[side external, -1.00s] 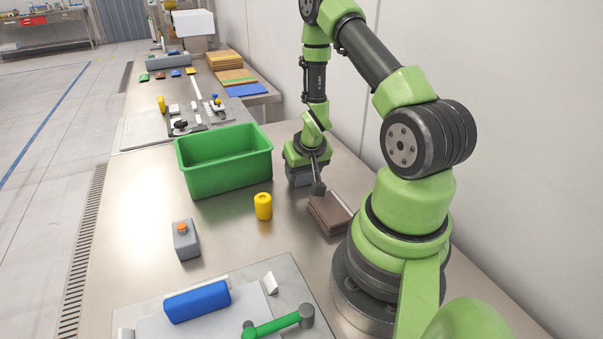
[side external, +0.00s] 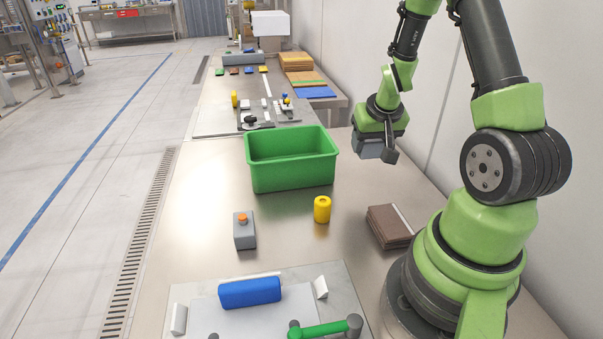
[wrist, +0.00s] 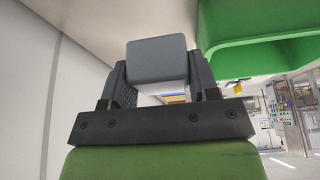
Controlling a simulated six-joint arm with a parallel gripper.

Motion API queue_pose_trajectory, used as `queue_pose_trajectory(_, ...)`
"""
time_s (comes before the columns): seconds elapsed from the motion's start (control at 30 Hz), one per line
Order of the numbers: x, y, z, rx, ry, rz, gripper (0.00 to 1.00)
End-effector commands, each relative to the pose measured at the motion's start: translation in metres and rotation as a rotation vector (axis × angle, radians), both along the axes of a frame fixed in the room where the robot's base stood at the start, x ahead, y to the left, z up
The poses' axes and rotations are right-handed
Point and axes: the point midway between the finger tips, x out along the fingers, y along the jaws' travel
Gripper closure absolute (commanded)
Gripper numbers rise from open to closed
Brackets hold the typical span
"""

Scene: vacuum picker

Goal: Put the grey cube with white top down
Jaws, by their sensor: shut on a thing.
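The grey cube (side external: 368,148) is held in my gripper (side external: 380,150), up above the bench just right of the green bin. In the wrist view the cube (wrist: 156,61) sits between the two dark fingers, with a pale face showing toward the gripper body. My gripper (wrist: 160,85) is shut on it. The fingers and gripper body hide part of the cube in the side view. I cannot make out its white top there.
The open green bin (side external: 292,178) stands left of my gripper. A yellow cylinder (side external: 322,209), a grey box with an orange button (side external: 244,232) and brown blocks (side external: 389,226) stand nearer. A blue block (side external: 249,292) lies in front. Bare bench (side external: 195,210) is left of the bin.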

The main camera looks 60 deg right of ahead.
Motion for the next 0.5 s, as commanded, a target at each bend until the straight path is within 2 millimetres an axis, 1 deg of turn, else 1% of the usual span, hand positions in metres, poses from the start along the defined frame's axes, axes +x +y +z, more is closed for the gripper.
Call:
queue_pose_trajectory(0.1,0.001,0.001,0.002,0.001,-0.001,0.006,0.7)
queue_pose_trajectory(0.17,0.004,0.006,0.004,0.0,-0.002,0.025,0.7)
queue_pose_trajectory(0.27,0.017,0.023,0.011,0.001,-0.006,0.095,0.7)
queue_pose_trajectory(0.37,0.035,0.056,0.023,0.004,-0.011,0.222,0.7)
queue_pose_trajectory(0.5,0.053,0.114,0.042,0.006,-0.014,0.436,0.7)
